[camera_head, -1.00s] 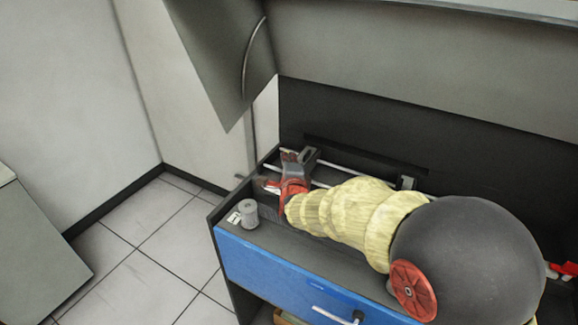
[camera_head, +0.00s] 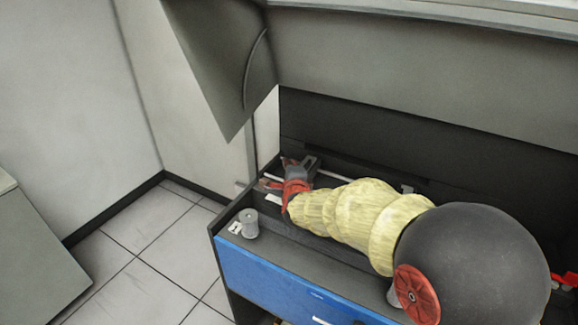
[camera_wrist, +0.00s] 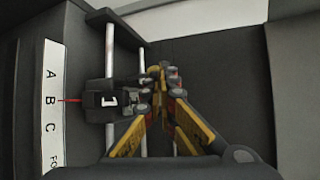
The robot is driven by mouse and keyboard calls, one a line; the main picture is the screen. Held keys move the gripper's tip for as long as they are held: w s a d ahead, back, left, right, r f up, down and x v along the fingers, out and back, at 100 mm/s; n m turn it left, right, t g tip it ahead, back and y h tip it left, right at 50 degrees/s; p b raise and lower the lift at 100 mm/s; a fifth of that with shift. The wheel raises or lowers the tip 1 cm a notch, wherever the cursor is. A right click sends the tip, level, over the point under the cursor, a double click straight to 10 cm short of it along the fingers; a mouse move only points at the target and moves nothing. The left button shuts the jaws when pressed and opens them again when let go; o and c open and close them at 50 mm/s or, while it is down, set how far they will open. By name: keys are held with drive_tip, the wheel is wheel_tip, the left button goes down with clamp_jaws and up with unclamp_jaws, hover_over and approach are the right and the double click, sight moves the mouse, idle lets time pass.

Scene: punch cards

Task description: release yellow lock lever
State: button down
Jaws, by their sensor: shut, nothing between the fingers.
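A black slider block (camera_wrist: 101,101) marked "1" sits on two silver rails (camera_wrist: 110,48) in the wrist view. Its red pointer (camera_wrist: 69,101) points at B on a white label strip (camera_wrist: 52,105). My gripper (camera_wrist: 166,82) is shut and empty, with its yellow-and-black fingers just right of the block. A small yellow patch shows at the fingertips. I cannot tell whether it is the yellow lock lever or part of a finger, nor whether the tips touch the block. In the head view my gripper (camera_head: 272,184) is over the left end of the machine bed.
The black machine bed (camera_head: 292,240) has a blue front panel (camera_head: 270,282). A grey cylinder (camera_head: 250,223) stands at its left front corner. A dark back wall (camera_head: 350,150) and a raised grey cover (camera_head: 400,75) rise behind. Tiled floor (camera_head: 130,245) lies open to the left.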

drive_tip(key=shift+w+d+r+g+p, duration=0.15)
drive_tip(key=shift+w+r+g+p, duration=0.1)
drive_tip(key=shift+r+g+p, duration=0.1)
drive_tip(key=w+m+g+p, duration=0.1)
drive_tip(key=p, duration=0.1)
drive_tip(key=w+d+r+g+y+p, duration=0.1)
drive_tip(key=p, duration=0.1)
drive_tip(key=shift+w+d+r+m+g, duration=0.15)
drive_tip(key=shift+d+r+m+g, duration=0.15)
drive_tip(key=shift+m+g, duration=0.1)
drive_tip(key=w+d+g+p, duration=0.1)
drive_tip(key=g+p, duration=0.1)
drive_tip(key=p, duration=0.3)
drive_tip(key=shift+w+r+m+y, duration=0.1)
drive_tip(key=shift+w+m+y, duration=0.2)
drive_tip(key=shift+m+y, duration=0.1)
drive_tip(key=shift+w+d+p, duration=0.15)
drive_tip(key=shift+w+p, duration=0.05)
drive_tip(key=shift+p, duration=0.1)
drive_tip(key=shift+f+b, duration=0.35)
drive_tip(key=shift+f, duration=0.1)
drive_tip(key=shift+s+r, duration=0.15)
drive_tip(key=shift+r+p, duration=0.8)
